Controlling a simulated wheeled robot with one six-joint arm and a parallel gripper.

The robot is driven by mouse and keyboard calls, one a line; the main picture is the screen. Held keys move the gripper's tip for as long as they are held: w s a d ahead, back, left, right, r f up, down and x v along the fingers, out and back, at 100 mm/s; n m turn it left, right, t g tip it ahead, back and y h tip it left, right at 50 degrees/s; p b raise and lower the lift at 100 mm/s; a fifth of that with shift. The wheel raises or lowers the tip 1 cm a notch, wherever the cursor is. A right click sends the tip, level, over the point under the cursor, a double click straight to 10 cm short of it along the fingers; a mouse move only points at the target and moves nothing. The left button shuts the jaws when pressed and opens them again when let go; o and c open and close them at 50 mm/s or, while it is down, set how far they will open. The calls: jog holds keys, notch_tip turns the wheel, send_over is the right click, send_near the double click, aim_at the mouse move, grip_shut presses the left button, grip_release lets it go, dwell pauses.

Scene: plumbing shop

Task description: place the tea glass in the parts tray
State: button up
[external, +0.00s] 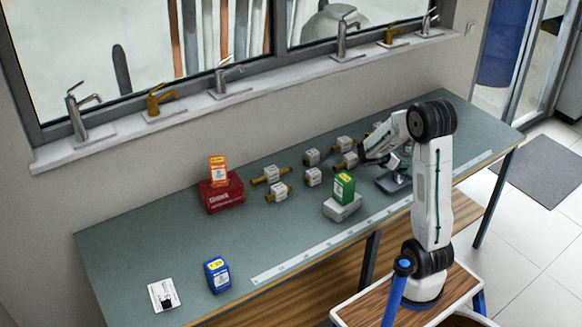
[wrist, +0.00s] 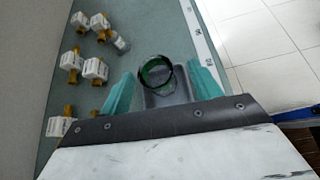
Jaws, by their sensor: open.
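The tea glass (wrist: 155,74) is a small green-tinted glass with a dark round rim, seen from above in the wrist view. It lies between the two teal fingers of my gripper (wrist: 163,86), which is open with gaps beside the glass. The dark grey parts tray (wrist: 172,100) shows under and around the glass. The glass appears to stand in the tray, though its base is hidden. In the external view, the tray (external: 393,184) sits at the right part of the bench, with my gripper (external: 368,158) just above and left of it; the glass is hard to make out there.
Several white-and-brass valves (external: 312,177) stand left of the tray. A green box (external: 344,187) sits on a grey block (external: 342,207) nearby. A measuring strip (external: 330,243) runs along the bench's front edge. The left middle of the bench (external: 150,240) is clear.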

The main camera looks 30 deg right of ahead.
jog(key=s+a+r+m+y, duration=0.2)
jog(key=s+a+m+y, duration=0.2)
jog(key=s+a, duration=0.3)
jog(key=s+a+r+m+y, duration=0.3)
jog(key=s+a+m, duration=0.4)
jog(key=a, duration=0.4)
jog(key=s+a+r+m+t+y, duration=0.1)
jog(key=s+a+r+m+y, duration=0.2)
jog(key=s+a+m, duration=0.3)
jog(key=s+a+y, duration=0.1)
jog(key=s+a, duration=0.2)
jog(key=shift+r+y, duration=0.25)
jog(key=shift+y, duration=0.15)
